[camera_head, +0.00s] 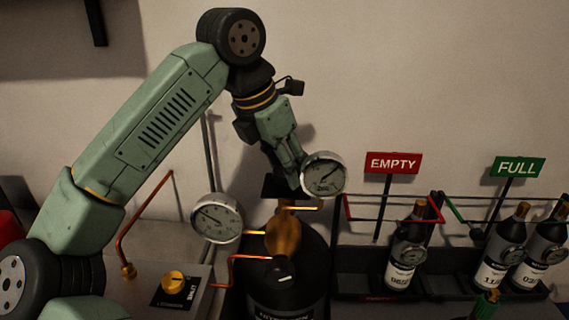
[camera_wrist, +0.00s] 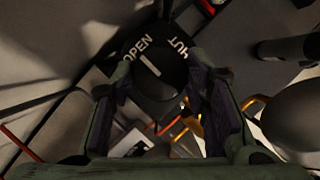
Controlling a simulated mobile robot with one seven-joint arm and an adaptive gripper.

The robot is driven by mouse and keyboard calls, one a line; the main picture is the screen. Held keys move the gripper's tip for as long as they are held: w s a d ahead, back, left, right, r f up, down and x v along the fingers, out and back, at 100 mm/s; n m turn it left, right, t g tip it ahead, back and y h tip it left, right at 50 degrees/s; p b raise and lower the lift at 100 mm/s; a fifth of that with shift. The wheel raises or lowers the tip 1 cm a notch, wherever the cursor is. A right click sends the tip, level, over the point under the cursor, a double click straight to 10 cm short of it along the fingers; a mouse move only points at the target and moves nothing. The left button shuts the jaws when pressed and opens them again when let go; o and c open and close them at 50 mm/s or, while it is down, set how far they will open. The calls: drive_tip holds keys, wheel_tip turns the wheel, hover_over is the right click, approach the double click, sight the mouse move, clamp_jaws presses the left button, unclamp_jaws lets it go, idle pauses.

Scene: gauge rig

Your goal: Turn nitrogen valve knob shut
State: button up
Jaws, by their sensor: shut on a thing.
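The nitrogen valve knob (camera_wrist: 168,78) is dark and round with a white pointer line. It sits on a black dial plate (camera_wrist: 128,62) lettered OPEN and, partly covered, SHUT. The pointer's outer end lies near OPEN. My gripper (camera_wrist: 160,88) is shut on the knob, one finger on each side. In the head view, my gripper (camera_head: 293,182) reaches down behind the right gauge, which hides the knob. The plate's dark edge (camera_head: 271,187) shows there, above the brass regulator (camera_head: 283,235) and dark cylinder (camera_head: 312,270).
A right gauge (camera_head: 323,175) stands close to my gripper, and a left gauge (camera_head: 217,217) is nearby. Copper pipes run around the cylinder. A yellow knob (camera_head: 173,281) is at lower left. A rack of bottles with EMPTY (camera_head: 393,163) and FULL (camera_head: 518,167) signs is on the right.

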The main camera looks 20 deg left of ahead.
drive_tip(key=shift+m, duration=0.3)
drive_tip(key=shift+c, duration=0.2)
drive_tip(key=m+g+h, duration=0.1)
drive_tip(key=m, duration=0.2)
drive_tip(key=shift+w+m, duration=0.1)
drive_tip(key=shift+m, duration=0.3)
drive_tip(key=m+g, duration=0.1)
drive_tip(key=m, duration=0.1)
drive_tip(key=m+h, duration=0.1)
drive_tip(key=m, duration=0.1)
drive_tip(key=shift+a+m+g, duration=0.1)
drive_tip(key=shift+m+g, duration=0.2)
drive_tip(key=shift+g, duration=0.1)
drive_tip(key=m, duration=0.2)
drive_tip(key=m+g, duration=0.1)
drive_tip(key=m, duration=0.1)
drive_tip(key=shift+w+g, duration=0.2)
drive_tip(key=shift+g, duration=0.1)
drive_tip(key=shift+m+g+y, duration=0.4)
drive_tip(key=shift+m+g, duration=0.4)
drive_tip(key=shift+m, duration=1.6)
drive_tip(key=o, duration=1.2)
drive_tip(key=shift+c, duration=0.2)
